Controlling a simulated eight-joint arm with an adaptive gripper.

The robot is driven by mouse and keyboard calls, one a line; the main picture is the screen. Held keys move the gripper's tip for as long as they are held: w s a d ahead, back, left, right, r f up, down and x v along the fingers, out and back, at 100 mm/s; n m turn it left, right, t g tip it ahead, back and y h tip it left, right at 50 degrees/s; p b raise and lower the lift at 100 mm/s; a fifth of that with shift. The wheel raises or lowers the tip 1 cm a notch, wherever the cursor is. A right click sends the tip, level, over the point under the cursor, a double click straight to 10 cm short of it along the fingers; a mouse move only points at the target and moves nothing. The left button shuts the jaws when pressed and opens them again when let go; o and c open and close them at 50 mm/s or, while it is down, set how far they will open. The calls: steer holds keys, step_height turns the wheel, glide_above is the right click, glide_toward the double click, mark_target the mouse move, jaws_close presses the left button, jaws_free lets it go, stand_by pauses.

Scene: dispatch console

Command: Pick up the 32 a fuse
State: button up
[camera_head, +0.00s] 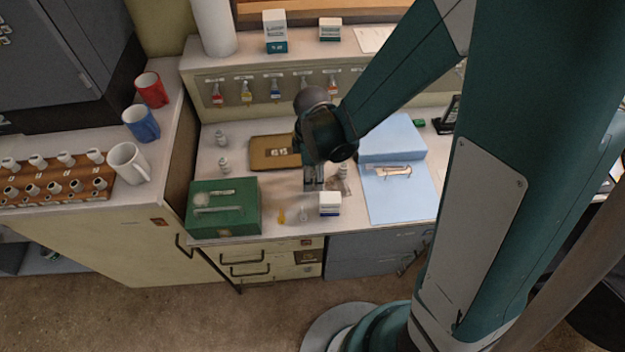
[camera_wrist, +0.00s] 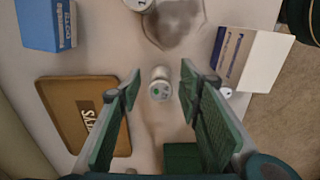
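A white cylindrical fuse (camera_wrist: 160,84) with a green mark on its end stands between the fingertips of my gripper (camera_wrist: 161,80) in the wrist view. Any rating on it is too small to read. My gripper is open, with a gap on both sides of the fuse and no clear contact. In the head view my gripper (camera_head: 313,182) points down at the counter and hides this fuse. Similar pale cylinders stand at the left of the counter, one farther back (camera_head: 221,138) and one nearer (camera_head: 224,165). Another (camera_head: 343,169) stands just right of my gripper.
A brown tray (camera_wrist: 58,129) with lettering lies left of the fuse. A clear bag (camera_wrist: 174,24) and a white-and-blue box (camera_wrist: 232,60) are close by.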

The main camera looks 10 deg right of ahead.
steer(key=shift+f, duration=0.3)
stand_by(0.4)
steer(key=c, duration=1)
